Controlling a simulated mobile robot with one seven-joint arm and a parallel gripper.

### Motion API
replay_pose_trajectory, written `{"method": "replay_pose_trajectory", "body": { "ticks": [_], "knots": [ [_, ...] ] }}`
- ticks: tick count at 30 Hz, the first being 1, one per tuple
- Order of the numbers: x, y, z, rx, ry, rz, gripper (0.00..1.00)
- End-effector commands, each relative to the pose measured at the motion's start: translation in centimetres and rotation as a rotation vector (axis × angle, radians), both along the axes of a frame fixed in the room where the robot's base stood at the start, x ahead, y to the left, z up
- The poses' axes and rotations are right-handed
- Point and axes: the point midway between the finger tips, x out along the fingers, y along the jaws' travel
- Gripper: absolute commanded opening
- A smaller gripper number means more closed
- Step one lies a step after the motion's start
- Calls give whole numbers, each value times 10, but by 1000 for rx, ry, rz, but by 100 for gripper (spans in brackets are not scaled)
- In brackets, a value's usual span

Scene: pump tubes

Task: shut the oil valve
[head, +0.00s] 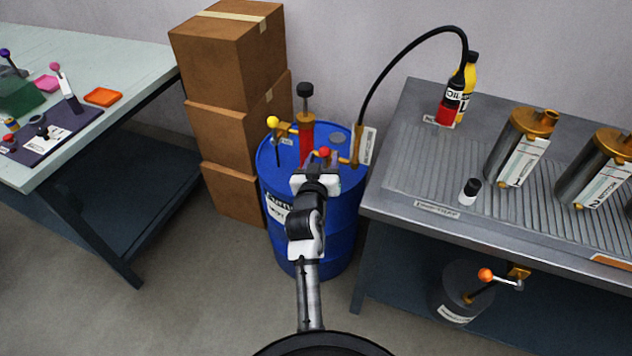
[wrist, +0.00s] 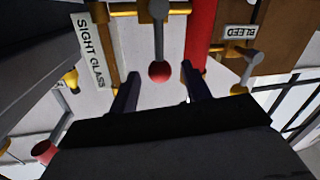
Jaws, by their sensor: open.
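A small lever with a red ball (wrist: 159,71) and a grey stem (wrist: 159,35) crosses a short brass pipe (wrist: 125,9) between the red pump column (wrist: 201,35) and the sight-glass side. I take it as the oil valve lever. In the head view its red ball (head: 324,152) shows just beyond my gripper (head: 317,171) on the blue drum (head: 340,225). In the wrist view, my gripper (wrist: 159,72) is open and its dark fingers point at the lever. The ball appears in the gap between the fingertips; whether it is within their reach is unclear.
A plate reading SIGHT GLASS (wrist: 90,50) and one reading BLEED (wrist: 239,31) flank the lever. A yellow-ball lever (head: 272,122) is on the drum's left. A black hose (head: 400,55) arches right. Cardboard boxes (head: 228,50) and a grey bench (head: 400,170) stand close by.

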Motion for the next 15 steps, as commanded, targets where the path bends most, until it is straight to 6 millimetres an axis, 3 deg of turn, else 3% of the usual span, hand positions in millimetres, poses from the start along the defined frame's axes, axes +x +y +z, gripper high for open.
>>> {"method": "replay_pose_trajectory", "body": {
  "ticks": [9, 15],
  "knots": [
    [-73, 10, 1, -1, 1, 2, 48],
    [-99, 13, 4, -1, 1, 2, 48]
  ]
}}
